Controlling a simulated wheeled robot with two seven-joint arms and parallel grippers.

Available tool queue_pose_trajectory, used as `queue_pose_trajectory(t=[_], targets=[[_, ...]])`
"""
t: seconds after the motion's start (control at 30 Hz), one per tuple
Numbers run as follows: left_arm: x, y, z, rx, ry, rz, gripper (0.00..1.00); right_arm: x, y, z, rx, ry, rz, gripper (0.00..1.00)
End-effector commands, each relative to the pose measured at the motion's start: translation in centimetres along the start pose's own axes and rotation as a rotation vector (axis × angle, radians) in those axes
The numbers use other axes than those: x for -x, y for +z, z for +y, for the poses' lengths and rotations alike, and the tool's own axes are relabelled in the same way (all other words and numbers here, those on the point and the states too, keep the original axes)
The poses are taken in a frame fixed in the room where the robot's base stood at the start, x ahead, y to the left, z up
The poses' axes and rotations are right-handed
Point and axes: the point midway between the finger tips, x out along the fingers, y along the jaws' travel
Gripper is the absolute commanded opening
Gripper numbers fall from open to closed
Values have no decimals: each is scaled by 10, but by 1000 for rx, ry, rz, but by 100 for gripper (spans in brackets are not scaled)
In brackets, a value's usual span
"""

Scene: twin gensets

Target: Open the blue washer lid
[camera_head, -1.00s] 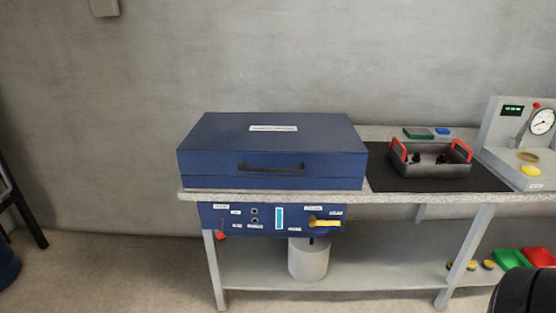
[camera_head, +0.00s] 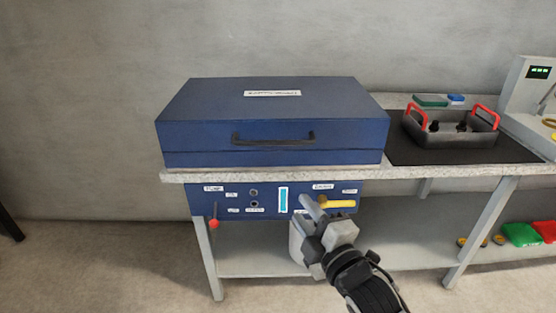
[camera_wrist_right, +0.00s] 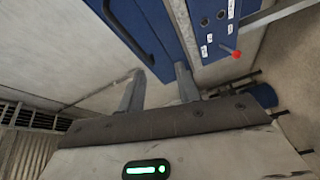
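The blue washer (camera_head: 270,130) stands on the grey bench top with its lid (camera_head: 250,103) shut. A dark bar handle (camera_head: 273,139) runs across the lid's front face. My right gripper (camera_head: 310,207) is below the handle, in front of the control panel, and touches nothing that I can see. In the right wrist view its two fingers (camera_wrist_right: 158,80) stand apart with nothing between them. The washer's blue body (camera_wrist_right: 165,30) and the dark handle (camera_wrist_right: 128,32) show beyond the fingers there. My left gripper is not in view.
The blue control panel (camera_head: 240,201) under the bench edge has a red-knobbed lever (camera_head: 214,224) and a yellow handle (camera_head: 338,204). A grey tray with red handles (camera_head: 450,139) sits on a black mat (camera_head: 408,152) to the right. The wall above the lid is bare.

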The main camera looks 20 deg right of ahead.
Motion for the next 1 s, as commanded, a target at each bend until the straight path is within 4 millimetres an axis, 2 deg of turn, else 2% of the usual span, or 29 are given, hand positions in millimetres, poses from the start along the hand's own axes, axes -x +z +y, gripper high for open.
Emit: queue_pose_trajectory(t=[0.03, 0.1, 0.23, 0.37, 0.8, 1.0], targets=[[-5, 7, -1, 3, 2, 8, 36, -8, 3, 8, 104, 57, 5, 34], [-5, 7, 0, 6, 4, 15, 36, -14, 5, 23, 223, 111, 3, 34], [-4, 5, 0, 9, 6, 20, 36, -23, 4, 37, 321, 153, -2, 34], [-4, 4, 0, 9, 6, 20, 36, -39, 4, 42, 327, 156, -2, 34], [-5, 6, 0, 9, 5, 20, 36, -132, 1, 54, 322, 152, -2, 34], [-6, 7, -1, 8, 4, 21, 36, -162, 1, 58, 321, 151, -2, 34]])
